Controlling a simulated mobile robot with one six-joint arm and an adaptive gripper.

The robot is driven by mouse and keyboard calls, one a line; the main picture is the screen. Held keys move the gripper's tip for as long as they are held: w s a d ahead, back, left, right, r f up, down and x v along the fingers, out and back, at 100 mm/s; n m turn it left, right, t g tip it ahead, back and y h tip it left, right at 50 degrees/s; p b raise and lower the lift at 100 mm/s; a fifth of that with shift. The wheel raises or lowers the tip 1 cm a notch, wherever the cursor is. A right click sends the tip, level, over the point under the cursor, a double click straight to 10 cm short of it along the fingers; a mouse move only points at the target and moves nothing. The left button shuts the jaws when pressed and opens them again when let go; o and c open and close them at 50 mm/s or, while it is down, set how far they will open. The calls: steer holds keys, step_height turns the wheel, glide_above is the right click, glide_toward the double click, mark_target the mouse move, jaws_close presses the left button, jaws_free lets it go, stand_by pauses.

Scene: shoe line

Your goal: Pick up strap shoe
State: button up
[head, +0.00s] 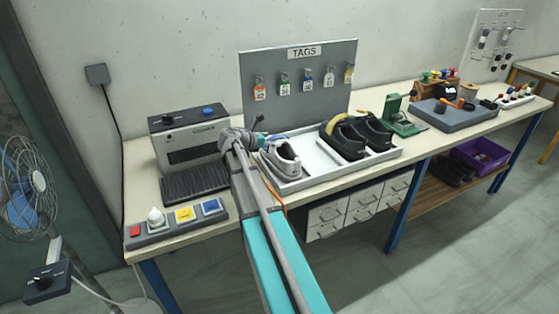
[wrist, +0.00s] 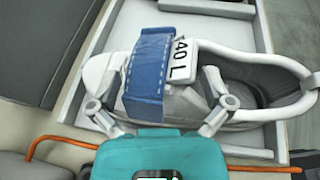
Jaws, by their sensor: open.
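The strap shoe (wrist: 215,75) is pale grey and white with a broad blue strap (wrist: 148,75) and a white tag reading "40 L". It lies in a white tray (wrist: 98,40). In the head view the strap shoe (head: 284,160) is at the tray's left end, partly hidden by my arm. My gripper (wrist: 157,92) is open at the shoe, one finger on each side of the blue strap. The fingers overlap the shoe in the picture; I cannot tell if they touch it. My gripper (head: 262,139) also shows in the head view.
Black shoes (head: 350,139) stand in the tray's right part. A grey machine (head: 190,140) and a button panel (head: 176,222) are left of my arm. A TAGS board (head: 300,85) stands behind the tray. A green device (head: 398,115) is to its right.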

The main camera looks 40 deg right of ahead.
steer(key=shift+x, duration=1.2)
steer(key=shift+a, duration=0.1)
steer(key=shift+c, duration=0.3)
steer(key=c, duration=1)
steer(key=shift+o, duration=0.2)
steer(key=shift+r, duration=0.25)
steer(key=shift+c, duration=0.2)
